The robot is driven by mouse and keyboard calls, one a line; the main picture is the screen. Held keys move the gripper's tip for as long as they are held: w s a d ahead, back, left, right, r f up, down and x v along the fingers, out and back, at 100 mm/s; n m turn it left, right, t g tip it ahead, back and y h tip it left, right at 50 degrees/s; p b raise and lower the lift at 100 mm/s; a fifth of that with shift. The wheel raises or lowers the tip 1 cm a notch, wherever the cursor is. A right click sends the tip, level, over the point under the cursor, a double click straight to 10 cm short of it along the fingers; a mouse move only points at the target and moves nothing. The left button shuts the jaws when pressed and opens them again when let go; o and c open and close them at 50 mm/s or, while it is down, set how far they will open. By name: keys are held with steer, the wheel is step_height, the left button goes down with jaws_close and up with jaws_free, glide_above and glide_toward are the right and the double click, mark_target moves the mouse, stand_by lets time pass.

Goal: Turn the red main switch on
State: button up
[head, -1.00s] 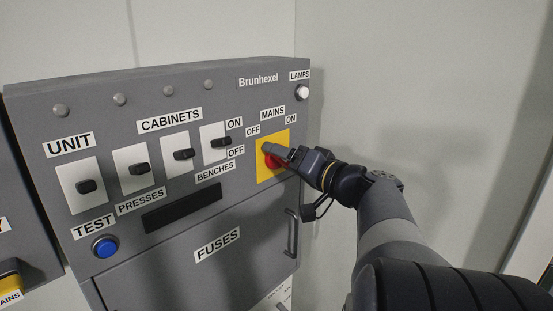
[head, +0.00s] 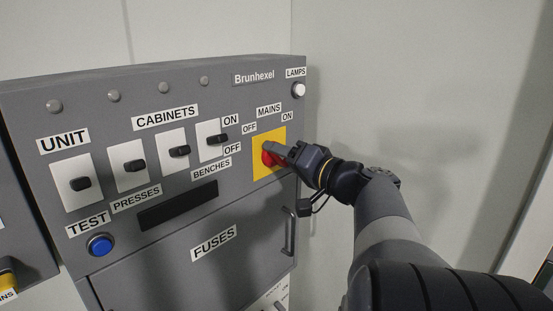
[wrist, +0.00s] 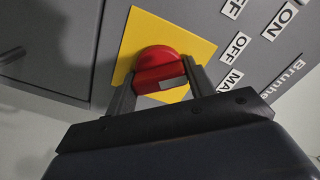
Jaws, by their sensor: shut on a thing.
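The red main switch (head: 267,158) is a rotary knob on a yellow plate (head: 264,138) under the MAINS label, at the right of the grey panel. OFF is marked at the plate's upper left and ON at its upper right. My gripper (head: 276,154) is shut on the knob and hides part of it in the head view. In the wrist view the red knob (wrist: 155,62) sits between the two fingers (wrist: 159,75), one on each side. A pale mark shows on the knob's near end. I cannot tell exactly which label the knob points to.
The CABINETS switches (head: 179,151) stand left of the main switch. A blue TEST button (head: 100,244) is at lower left, and a white LAMPS button (head: 299,90) at upper right. A FUSES door with a handle (head: 289,232) is below. The wall at right is clear.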

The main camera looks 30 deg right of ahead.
steer(key=m+b, duration=0.1)
steer(key=m, duration=0.3)
steer(key=shift+f, duration=0.1)
steer(key=m, duration=0.4)
steer(key=shift+m, duration=0.3)
steer(key=m+p, duration=0.1)
steer(key=m, duration=0.3)
steer(key=shift+m, duration=0.3)
steer(key=shift+m+p, duration=0.75)
steer(key=shift+m, duration=1.05)
steer(key=shift+f, duration=0.1)
steer(key=o, duration=1)
steer(key=b+v, duration=0.1)
steer(key=v, duration=0.9)
steer(key=shift+s+d+b, duration=0.15)
steer(key=shift+s+b, duration=0.2)
steer(key=shift+s, duration=0.05)
